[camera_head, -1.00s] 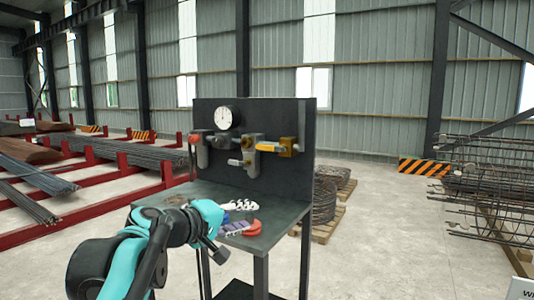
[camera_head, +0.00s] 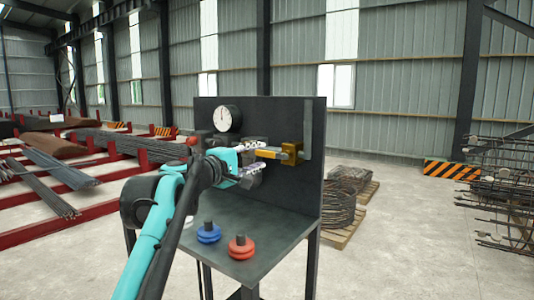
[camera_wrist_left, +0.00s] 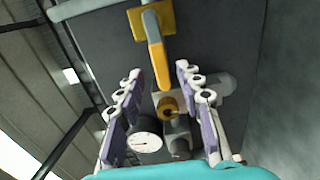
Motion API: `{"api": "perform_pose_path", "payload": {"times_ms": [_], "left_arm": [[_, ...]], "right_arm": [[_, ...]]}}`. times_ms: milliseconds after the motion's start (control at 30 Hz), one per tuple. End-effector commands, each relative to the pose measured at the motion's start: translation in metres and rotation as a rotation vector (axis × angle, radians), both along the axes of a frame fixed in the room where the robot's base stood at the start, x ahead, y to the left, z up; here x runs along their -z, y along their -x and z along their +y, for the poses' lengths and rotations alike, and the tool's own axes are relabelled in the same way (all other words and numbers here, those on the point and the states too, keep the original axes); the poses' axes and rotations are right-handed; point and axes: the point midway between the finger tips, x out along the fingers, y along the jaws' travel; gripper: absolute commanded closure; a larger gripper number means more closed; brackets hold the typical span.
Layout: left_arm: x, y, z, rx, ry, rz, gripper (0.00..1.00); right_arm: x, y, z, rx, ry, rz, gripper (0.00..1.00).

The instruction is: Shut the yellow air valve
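The yellow air valve (camera_head: 292,150) is on the dark upright panel, and its lever (camera_head: 268,154) points left toward my gripper. In the left wrist view the valve's yellow mount (camera_wrist_left: 168,19) is at the top, with the yellow-gripped lever (camera_wrist_left: 156,60) hanging from it. My left gripper (camera_head: 262,148) is up in front of the panel, close to the lever's end. In the left wrist view my left gripper (camera_wrist_left: 159,73) is open, and the lever's end appears between its fingertips. Contact cannot be told. My right gripper is not in view.
A white gauge (camera_head: 228,118) is on the panel at upper left. A yellow-centred fitting (camera_wrist_left: 168,105) shows between the fingers in the wrist view. A blue knob-like piece (camera_head: 208,233) and a red one (camera_head: 241,247) stand on the bench (camera_head: 270,225).

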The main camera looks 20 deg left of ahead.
Motion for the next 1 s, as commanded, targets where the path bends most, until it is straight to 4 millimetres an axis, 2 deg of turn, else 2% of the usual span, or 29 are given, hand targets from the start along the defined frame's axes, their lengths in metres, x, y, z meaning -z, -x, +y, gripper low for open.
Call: {"api": "perform_pose_path", "payload": {"times_ms": [100,233,600,733,1000], "left_arm": [[0.000,-0.019,-0.008,0.002,0.000,0.000,0.64],[-0.001,-0.033,-0.013,0.001,0.000,0.000,0.64],[0.000,-0.039,-0.015,0.000,-0.001,0.001,0.64],[0.000,-0.039,-0.015,0.000,-0.001,0.001,0.98],[0.001,-0.039,-0.015,0.000,-0.002,0.000,1.00]], "right_arm": [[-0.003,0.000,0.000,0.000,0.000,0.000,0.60],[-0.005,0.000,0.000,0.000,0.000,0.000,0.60],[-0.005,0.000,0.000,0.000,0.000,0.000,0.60],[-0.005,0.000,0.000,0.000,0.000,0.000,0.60],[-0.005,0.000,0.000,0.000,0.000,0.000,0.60]]}}
